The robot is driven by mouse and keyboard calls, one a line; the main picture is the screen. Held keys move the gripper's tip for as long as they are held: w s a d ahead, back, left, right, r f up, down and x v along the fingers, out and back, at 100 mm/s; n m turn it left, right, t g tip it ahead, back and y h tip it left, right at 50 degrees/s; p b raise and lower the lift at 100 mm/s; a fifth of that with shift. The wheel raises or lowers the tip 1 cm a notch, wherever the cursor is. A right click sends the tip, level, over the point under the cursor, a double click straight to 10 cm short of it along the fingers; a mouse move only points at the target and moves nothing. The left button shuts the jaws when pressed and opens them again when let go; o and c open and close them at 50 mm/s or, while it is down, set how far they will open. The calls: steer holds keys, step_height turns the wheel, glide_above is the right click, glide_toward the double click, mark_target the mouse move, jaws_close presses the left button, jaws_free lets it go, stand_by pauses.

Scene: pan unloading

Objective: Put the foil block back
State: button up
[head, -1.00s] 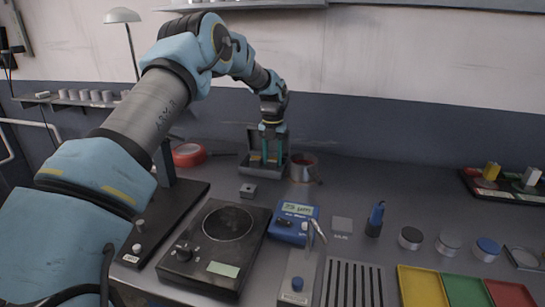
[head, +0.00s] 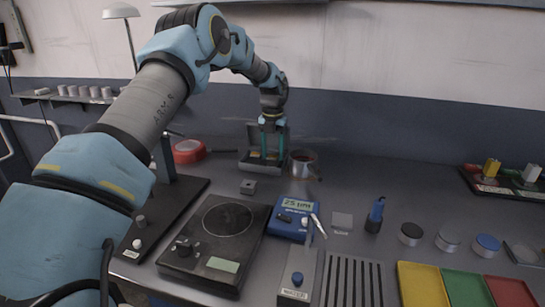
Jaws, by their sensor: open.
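An open grey case (head: 246,163) with a raised lid stands at the back of the bench, with yellowish patches inside. My gripper (head: 272,153) points down into the case, its two teal fingers apart. I cannot tell whether a yellowish patch between or behind the fingertips is the foil block or the lining. A small grey metal block (head: 248,187) with a dark spot on top lies on the bench in front of the case, apart from the gripper. I cannot tell for certain which piece is the foil block.
A metal pot (head: 303,163) stands close right of the case, a red pan (head: 188,151) to its left. In front are a hotplate (head: 226,245), a blue gauge (head: 295,219) and a slotted rack (head: 352,280). The back right of the bench is mostly clear.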

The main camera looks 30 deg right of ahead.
mark_target(273, 157)
step_height(273, 157, up, 11)
steer(key=b, duration=0.2)
steer(key=shift+f, duration=0.15)
steer(key=shift+s, duration=0.1)
stand_by(0.3)
